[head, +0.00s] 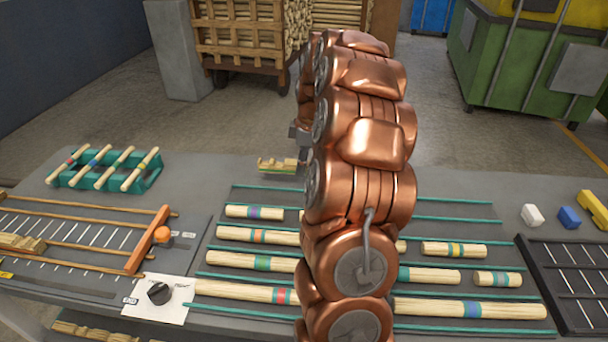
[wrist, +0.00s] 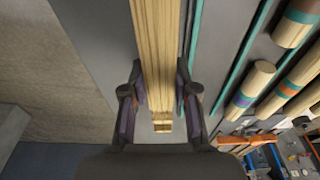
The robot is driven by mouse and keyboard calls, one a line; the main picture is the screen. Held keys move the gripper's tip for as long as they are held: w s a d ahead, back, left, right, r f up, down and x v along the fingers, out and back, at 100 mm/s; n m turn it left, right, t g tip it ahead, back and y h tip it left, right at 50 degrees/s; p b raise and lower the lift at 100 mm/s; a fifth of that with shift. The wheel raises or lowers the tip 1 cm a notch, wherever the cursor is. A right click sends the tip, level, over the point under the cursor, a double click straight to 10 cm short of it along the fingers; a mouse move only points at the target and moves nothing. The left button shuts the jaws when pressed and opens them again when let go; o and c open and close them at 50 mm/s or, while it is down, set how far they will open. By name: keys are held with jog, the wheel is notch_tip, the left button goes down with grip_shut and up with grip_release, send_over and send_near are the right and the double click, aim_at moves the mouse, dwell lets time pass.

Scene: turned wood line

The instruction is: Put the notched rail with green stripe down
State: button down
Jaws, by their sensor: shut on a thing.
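The notched rail (wrist: 157,45) is pale wood and runs lengthwise between the fingers of my gripper (wrist: 160,92) in the wrist view. My gripper is shut on it; a notched end shows just below the fingertips. In the head view a short part of the rail (head: 278,165) shows at the far side of the grey table, left of my arm. My arm hides the rest of it and most of the gripper. The green stripe is not clear in the wrist view. I cannot tell whether the rail touches the table.
Striped wooden rods (head: 258,237) lie in rows between teal strips, partly behind my arm. A teal rack (head: 152,184) with several rods stands at left, near an orange-barred frame (head: 150,240). A black gridded tray (head: 572,300) is at right. Bare table lies between rack and rods.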

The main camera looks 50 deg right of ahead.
aim_at(302, 184)
jog(key=shift+f, duration=1.9)
jog(key=shift+f, duration=0.15)
jog(key=c, duration=1.2)
grip_release()
jog(key=r, duration=0.4)
jog(key=s+r, duration=0.1)
jog(key=r, duration=0.3)
jog(key=d+r+b, duration=0.1)
jog(key=r, duration=0.3)
jog(key=shift+s, duration=0.3)
